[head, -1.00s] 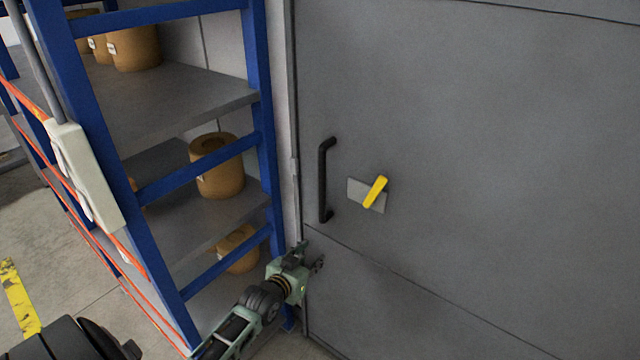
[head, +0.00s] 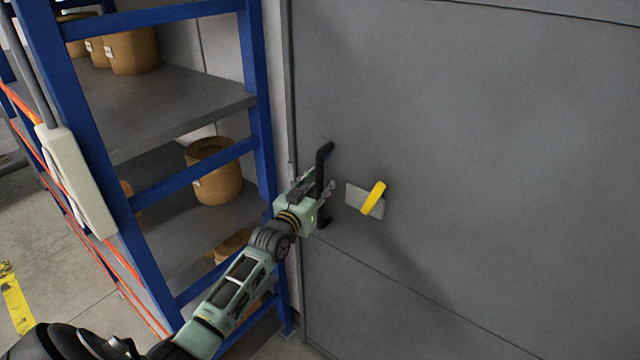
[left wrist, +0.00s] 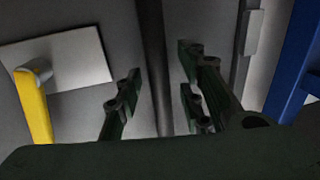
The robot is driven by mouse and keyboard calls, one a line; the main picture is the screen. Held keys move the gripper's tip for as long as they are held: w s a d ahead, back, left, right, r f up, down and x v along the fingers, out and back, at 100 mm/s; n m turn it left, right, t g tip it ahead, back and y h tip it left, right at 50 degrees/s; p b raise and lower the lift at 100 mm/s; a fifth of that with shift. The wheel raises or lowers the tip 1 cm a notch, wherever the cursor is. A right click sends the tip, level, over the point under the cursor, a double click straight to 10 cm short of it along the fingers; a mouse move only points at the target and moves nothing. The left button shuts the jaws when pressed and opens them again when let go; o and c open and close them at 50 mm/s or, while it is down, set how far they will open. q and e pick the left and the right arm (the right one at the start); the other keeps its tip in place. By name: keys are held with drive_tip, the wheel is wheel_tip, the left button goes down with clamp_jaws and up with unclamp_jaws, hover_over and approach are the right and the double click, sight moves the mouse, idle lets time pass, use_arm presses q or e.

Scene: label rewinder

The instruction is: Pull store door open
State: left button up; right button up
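The grey store door (head: 480,120) fills the right of the head view and looks shut. Its black vertical bar handle (head: 325,155) is near the door's left edge. A yellow lever (head: 373,197) on a grey plate sits just right of the handle. My left gripper (head: 327,190) is at the middle of the handle, hiding part of it. In the left wrist view the open fingers (left wrist: 160,95) stand on either side of the dark handle bar (left wrist: 154,60), with gaps visible. The yellow lever (left wrist: 35,105) shows left of the fingers. My right gripper is not seen.
A blue rack (head: 262,100) with brown rolls (head: 213,172) on grey shelves stands left of the door, close beside my left arm. A pale box (head: 78,180) and orange cables hang on its side. The door face on the right is clear.

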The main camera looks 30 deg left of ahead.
use_arm(q)
drive_tip(key=shift+w, duration=0.15)
clamp_jaws()
idle(0.4)
